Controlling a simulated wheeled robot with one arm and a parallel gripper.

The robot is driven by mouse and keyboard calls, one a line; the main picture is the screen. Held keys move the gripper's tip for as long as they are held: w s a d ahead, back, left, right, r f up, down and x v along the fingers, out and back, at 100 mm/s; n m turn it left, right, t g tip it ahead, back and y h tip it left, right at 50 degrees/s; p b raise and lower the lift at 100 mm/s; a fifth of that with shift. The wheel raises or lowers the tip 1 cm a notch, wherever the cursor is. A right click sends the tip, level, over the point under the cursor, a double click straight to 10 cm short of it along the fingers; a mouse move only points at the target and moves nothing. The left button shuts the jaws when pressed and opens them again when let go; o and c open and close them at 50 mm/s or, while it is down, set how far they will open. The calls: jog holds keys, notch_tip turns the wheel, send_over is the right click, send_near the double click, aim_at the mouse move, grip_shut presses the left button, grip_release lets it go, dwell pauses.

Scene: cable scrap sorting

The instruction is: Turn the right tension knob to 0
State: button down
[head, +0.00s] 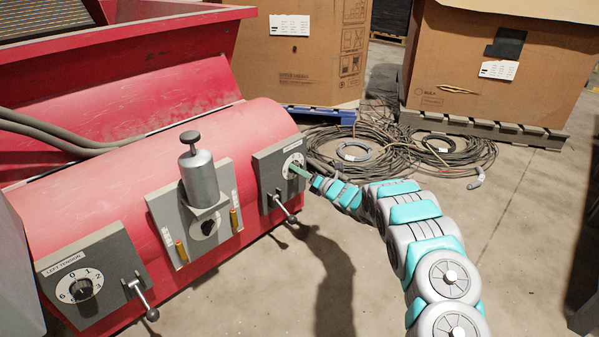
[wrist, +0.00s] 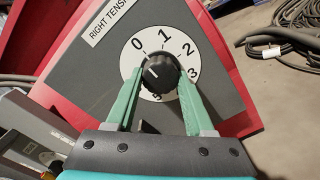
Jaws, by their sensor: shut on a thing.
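The right tension knob (wrist: 160,72) is black and ribbed, on a white dial (wrist: 165,45) with black numbers. The numbers 0, 1, 2 and 3 show in the wrist view; others are partly hidden by my gripper. A short pale mark shows on the left part of the knob's face; I cannot tell exactly which number it points at. My gripper (wrist: 159,84) has its green fingers on either side of the knob, shut on it. In the head view my gripper (head: 299,171) reaches the grey right tension panel (head: 268,168) from the right.
On the red machine, a lever with a ball end (head: 290,217) sticks out below the right panel. A grey canister (head: 199,178) stands on the middle panel. The left tension panel (head: 105,262) is further left. Cable coils (head: 390,150) lie on the floor behind.

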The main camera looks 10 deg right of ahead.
dwell(0.4)
jog(key=shift+c, duration=1.4)
grip_release()
jog(key=v, duration=0.7)
jog(key=shift+s+d+p, duration=0.25)
jog(key=shift+s+p, duration=0.05)
